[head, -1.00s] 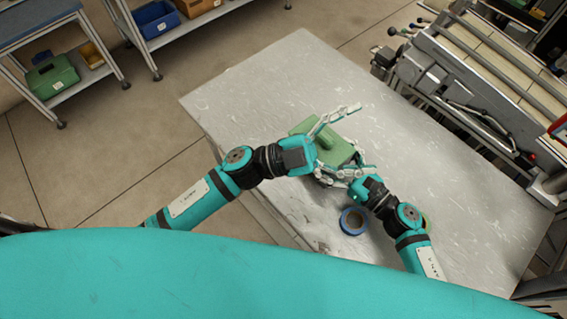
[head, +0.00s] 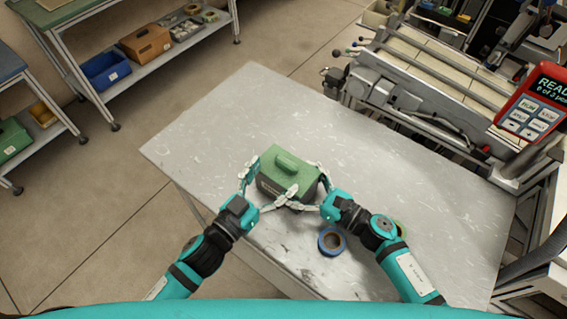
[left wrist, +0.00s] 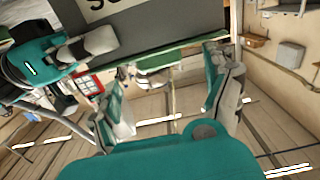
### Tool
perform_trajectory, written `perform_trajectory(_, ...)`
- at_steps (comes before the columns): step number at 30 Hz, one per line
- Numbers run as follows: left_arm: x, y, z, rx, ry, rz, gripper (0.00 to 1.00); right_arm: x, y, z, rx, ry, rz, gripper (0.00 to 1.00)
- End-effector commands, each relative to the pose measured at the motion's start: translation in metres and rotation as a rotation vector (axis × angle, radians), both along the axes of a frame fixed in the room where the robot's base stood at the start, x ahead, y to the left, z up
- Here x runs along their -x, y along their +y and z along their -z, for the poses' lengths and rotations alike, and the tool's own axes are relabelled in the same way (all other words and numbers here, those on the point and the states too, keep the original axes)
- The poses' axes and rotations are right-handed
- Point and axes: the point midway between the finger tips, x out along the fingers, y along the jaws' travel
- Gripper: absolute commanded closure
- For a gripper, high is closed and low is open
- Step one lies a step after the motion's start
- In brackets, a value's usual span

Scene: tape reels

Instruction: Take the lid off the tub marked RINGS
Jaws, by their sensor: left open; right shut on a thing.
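A tub (head: 268,188) with dark grey walls and a green lid (head: 290,167) with a raised handle stands on the table. The lid is on the tub. My left gripper (head: 268,184) is open at the tub's left front corner, its fingers spread to either side of it. My right gripper (head: 309,190) is shut on the tub's right side. The left wrist view shows the tub's grey wall (left wrist: 165,22) with part of a white label, only partly legible, and the lid's green edge (left wrist: 190,52). The left gripper's open fingers (left wrist: 170,95) are below that edge there.
A blue tape reel (head: 325,249) lies in front of the tub, near my right arm. A greenish reel (head: 401,228) is partly hidden behind that arm. The grey table (head: 220,125) is clear at left and right. A machine (head: 400,90) and a red readout (head: 535,100) stand beyond it.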

Motion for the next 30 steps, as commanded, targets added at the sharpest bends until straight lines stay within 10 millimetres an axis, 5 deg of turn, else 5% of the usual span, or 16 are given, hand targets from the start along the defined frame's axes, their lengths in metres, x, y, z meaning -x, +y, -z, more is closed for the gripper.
perform_trajectory(9,-0.039,-0.028,0.0,0.0,-0.001,0.0,0.15,0.0,0.0,0.0,0.001,0.001,0.001,0.71)
perform_trajectory(22,-0.045,-0.033,0.0,-0.001,0.001,0.001,0.15,0.0,0.0,0.0,0.001,0.001,0.002,0.71)
perform_trajectory(30,-0.045,-0.033,0.0,0.0,0.0,0.001,0.51,0.0,0.0,0.0,0.001,0.001,0.001,0.71)
